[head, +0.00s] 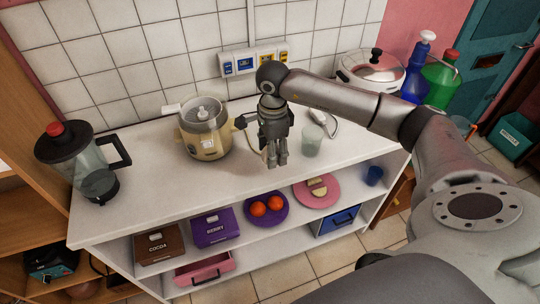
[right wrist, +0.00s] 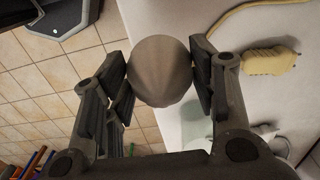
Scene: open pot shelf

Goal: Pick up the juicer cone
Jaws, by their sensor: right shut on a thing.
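The right gripper (head: 278,163) hangs over the front part of the white counter. In the right wrist view my right gripper (right wrist: 160,78) is shut on a smooth grey-brown rounded piece, which looks like the juicer cone (right wrist: 160,70). Its pads press it from both sides. In the head view I cannot make this piece out at the fingers. The cream juicer (head: 208,143) stands on the counter to the left of the gripper, with a grey bowl on top. My left gripper is not in view.
A clear glass (head: 312,142) stands close right of the gripper. A blender (head: 90,165) is at the left end, a steel pot (head: 370,72) at the back right. The juicer's cord lies near the gripper. Below, a shelf holds boxes and plates. The counter's front left is clear.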

